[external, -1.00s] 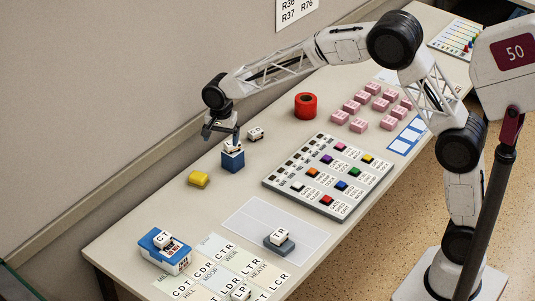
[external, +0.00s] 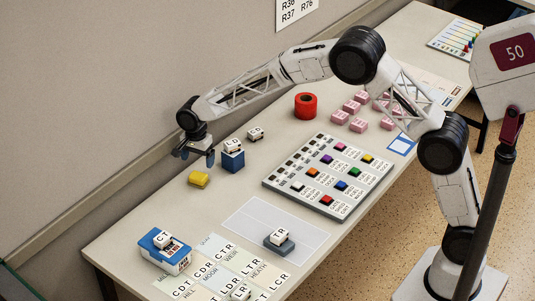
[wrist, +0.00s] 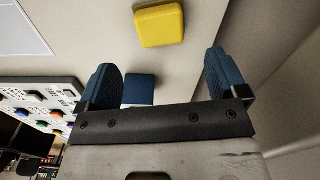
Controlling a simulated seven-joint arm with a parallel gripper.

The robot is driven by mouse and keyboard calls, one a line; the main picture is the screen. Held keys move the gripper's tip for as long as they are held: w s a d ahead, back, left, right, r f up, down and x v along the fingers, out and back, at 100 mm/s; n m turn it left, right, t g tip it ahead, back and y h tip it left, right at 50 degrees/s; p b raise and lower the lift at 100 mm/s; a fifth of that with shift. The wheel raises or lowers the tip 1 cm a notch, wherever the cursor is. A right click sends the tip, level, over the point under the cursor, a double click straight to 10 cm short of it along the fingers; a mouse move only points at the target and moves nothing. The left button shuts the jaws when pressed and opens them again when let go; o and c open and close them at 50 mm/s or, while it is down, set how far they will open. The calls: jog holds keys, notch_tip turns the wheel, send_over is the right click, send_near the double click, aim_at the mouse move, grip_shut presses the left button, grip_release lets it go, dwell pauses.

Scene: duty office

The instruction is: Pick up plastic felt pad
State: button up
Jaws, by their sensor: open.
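A small yellow block (external: 199,180), which appears to be the felt pad, lies flat on the table near the wall side. It also shows at the top of the wrist view (wrist: 160,24), ahead of the fingertips. My gripper (external: 196,157) is open and empty, raised above the table behind the yellow block, near the wall. In the wrist view, its two blue-padded fingers (wrist: 160,70) are wide apart, with nothing between them touching either pad. The yellow block is fully visible and apart from the fingers.
A blue block (external: 233,161) with a white lettered cube (external: 233,146) on top stands right of the yellow block. Another white cube (external: 256,134) is behind it. A grey button panel (external: 330,178) lies to the right. The wall (external: 110,110) borders the table. Table in front of the yellow block is clear.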

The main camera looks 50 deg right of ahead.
aim_at(198, 175)
jog(key=shift+f, duration=1.25)
jog(key=shift+f, duration=0.15)
jog(key=shift+a+f, duration=0.15)
jog(key=shift+f, duration=1.1)
jog(key=shift+a+f, duration=0.1)
jog(key=shift+f, duration=1.15)
jog(key=shift+c, duration=0.3)
jog(key=c, duration=0.9)
jog(key=shift+r, duration=0.15)
jog(key=shift+c, duration=0.2)
